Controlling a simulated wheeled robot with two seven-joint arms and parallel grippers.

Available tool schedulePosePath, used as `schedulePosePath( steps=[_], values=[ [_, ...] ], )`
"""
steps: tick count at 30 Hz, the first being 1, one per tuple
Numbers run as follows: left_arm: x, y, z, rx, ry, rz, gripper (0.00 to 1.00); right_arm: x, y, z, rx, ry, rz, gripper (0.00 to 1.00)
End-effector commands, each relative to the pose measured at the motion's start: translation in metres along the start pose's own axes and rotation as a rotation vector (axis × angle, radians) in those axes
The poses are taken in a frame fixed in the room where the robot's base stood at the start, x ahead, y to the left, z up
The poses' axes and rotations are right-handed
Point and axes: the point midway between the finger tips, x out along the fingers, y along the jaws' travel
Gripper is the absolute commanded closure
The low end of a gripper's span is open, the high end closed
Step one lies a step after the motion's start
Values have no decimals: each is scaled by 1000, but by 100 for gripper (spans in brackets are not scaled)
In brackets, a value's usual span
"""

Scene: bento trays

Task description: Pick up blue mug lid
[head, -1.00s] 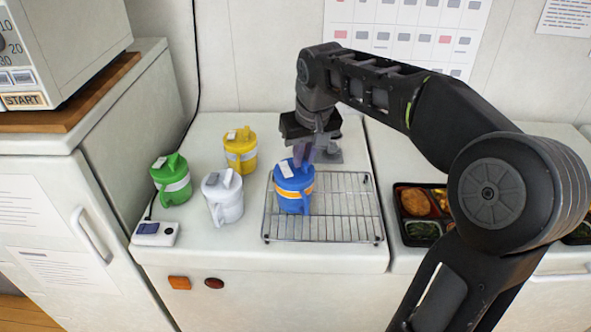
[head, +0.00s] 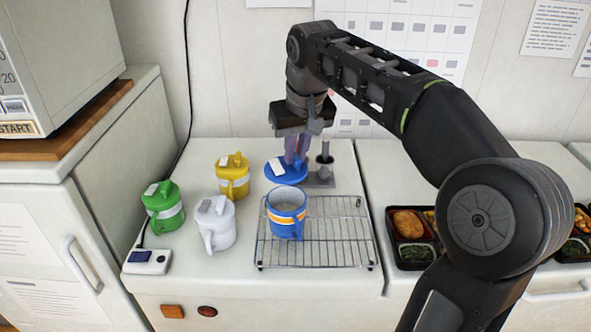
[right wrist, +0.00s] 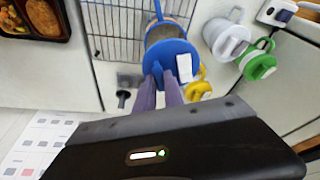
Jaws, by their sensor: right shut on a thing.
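The blue mug lid (head: 286,171) is held by my right gripper (head: 295,160), which is shut on it, behind and above the blue mug. It also shows in the right wrist view (right wrist: 172,58) with a white tab, between the fingertips (right wrist: 160,80). The blue mug (head: 286,222) stands open and upright on the wire rack (head: 340,232), its rim bare. In the right wrist view the lid partly covers the mug. My left gripper is not in view.
Lidded green (head: 163,212), white (head: 212,230) and yellow (head: 232,182) mugs stand left of the rack. A grey fixture with an upright post (head: 325,165) is behind the rack. Bento trays (head: 410,252) lie at right. A white switch box (head: 148,262) is at front left.

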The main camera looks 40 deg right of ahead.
Motion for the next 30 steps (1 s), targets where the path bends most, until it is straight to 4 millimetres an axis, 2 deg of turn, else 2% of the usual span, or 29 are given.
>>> schedulePosePath(
  steps=[3, 6, 25, 30],
  values=[
    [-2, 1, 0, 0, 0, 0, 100, -15, 0, -6, -1, 1, 0, 100],
    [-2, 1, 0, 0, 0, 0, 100, -21, 0, -7, -1, 0, 0, 100],
    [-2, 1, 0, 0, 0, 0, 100, -21, 0, -7, 0, -1, 0, 100],
    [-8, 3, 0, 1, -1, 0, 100, -26, 4, -8, 8, -1, 3, 100]
  ],
)
